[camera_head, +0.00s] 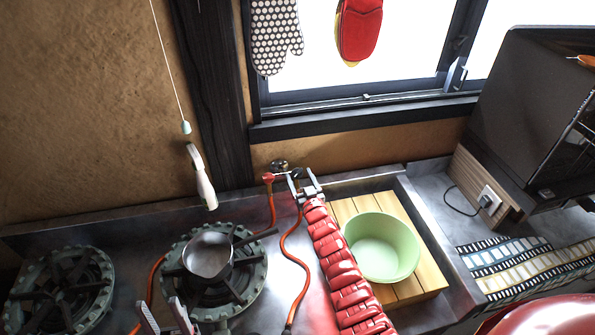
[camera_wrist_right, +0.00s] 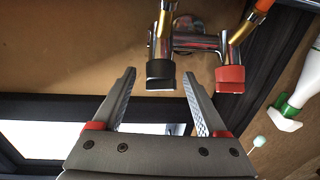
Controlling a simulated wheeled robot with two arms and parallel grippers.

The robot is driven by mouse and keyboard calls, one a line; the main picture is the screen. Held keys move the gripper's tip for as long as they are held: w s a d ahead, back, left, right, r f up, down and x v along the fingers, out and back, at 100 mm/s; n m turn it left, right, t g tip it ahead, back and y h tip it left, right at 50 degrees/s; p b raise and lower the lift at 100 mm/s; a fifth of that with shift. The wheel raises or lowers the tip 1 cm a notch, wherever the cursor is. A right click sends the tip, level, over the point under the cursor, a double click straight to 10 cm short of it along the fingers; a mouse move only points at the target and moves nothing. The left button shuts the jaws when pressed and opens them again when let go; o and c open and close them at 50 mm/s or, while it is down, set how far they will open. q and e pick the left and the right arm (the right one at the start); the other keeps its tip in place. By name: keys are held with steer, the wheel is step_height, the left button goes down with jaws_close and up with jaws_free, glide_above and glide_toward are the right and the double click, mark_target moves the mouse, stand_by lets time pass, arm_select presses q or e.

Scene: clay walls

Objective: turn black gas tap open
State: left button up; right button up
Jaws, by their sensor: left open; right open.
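The black gas tap (camera_wrist_right: 160,70) sits on a metal pipe fitting on the wall, beside a red tap (camera_wrist_right: 230,76). In the head view the red tap (camera_head: 267,178) shows left of my right gripper (camera_head: 302,184), and the black one is small and partly hidden. In the right wrist view my right gripper (camera_wrist_right: 158,76) is open, with the black tap lined up between its fingertips. Whether the fingers touch it I cannot tell. My left gripper (camera_head: 166,317) is open and low over the counter, near the pan (camera_head: 208,254).
Gas burners (camera_head: 62,290) stand at the left. An orange hose (camera_head: 296,258) runs down from the taps. A green bowl (camera_head: 381,248) sits on a wooden board (camera_head: 428,270) right of my right arm. A white spray bottle (camera_head: 202,180) hangs left of the taps.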

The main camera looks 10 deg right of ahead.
steer(key=shift+w+a, duration=0.15)
steer(key=shift+w, duration=0.95)
jaws_close()
